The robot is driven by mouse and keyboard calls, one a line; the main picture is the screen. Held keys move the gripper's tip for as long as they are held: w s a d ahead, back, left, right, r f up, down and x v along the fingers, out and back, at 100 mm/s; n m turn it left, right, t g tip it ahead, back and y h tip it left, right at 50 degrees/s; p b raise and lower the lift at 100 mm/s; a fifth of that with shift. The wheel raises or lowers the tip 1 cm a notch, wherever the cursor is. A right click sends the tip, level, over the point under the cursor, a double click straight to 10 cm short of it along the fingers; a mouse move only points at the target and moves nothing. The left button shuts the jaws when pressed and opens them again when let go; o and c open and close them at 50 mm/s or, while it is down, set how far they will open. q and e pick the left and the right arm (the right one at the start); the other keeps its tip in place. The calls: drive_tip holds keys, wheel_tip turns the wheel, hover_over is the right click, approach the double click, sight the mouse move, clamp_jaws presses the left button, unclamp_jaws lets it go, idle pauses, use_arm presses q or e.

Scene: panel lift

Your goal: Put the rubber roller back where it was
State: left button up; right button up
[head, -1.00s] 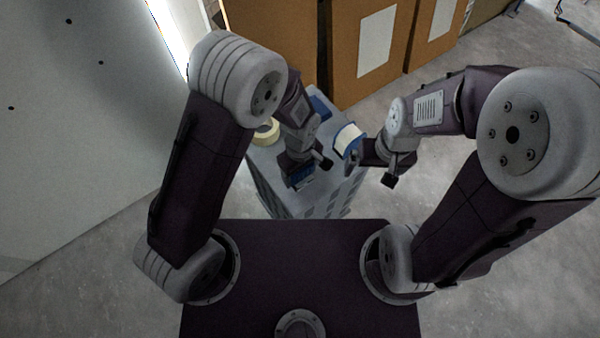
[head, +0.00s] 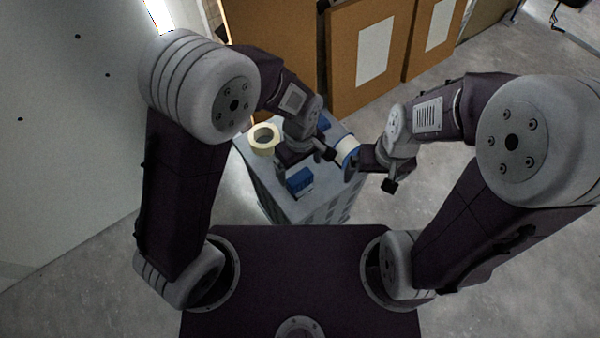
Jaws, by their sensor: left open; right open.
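I cannot pick out the rubber roller for certain; it may be hidden by my grippers or too small to tell. On the grey stand (head: 258,181), a small blue block (head: 300,180) lies near the front edge. A white spool with blue rims (head: 347,147) is at the right edge, partly covered by my grippers. My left gripper (head: 308,157) is open over the middle of the stand, just behind the blue block and left of the spool. My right gripper (head: 374,170) is open at the stand's right side, close to the spool. I see nothing held in either.
A cream tape roll (head: 263,138) lies at the stand's left rear. Another blue item (head: 324,122) is behind my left gripper. Brown boards with white sheets (head: 376,50) stand behind. A large pale panel (head: 65,130) is at left. Floor at right is clear.

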use_arm(q)
wheel_tip(320, 180, up, 2)
drive_tip(key=shift+r, duration=0.1)
drive_tip(key=shift+a, duration=0.1)
drive_tip(key=s+a+r+m, duration=0.1)
drive_tip(key=s+a+m, duration=0.1)
drive_tip(key=a, duration=0.7)
drive_tip(key=s+a+r+m+t, duration=0.1)
drive_tip(key=s+a+m, duration=0.1)
drive_tip(key=a+m, duration=0.3)
drive_tip(key=a, duration=0.3)
drive_tip(key=shift+s+a+r, duration=0.25)
drive_tip(key=shift+s+a, duration=0.05)
drive_tip(key=shift+a, duration=0.05)
wheel_tip(320, 180, up, 11)
drive_tip(key=p, duration=1.1)
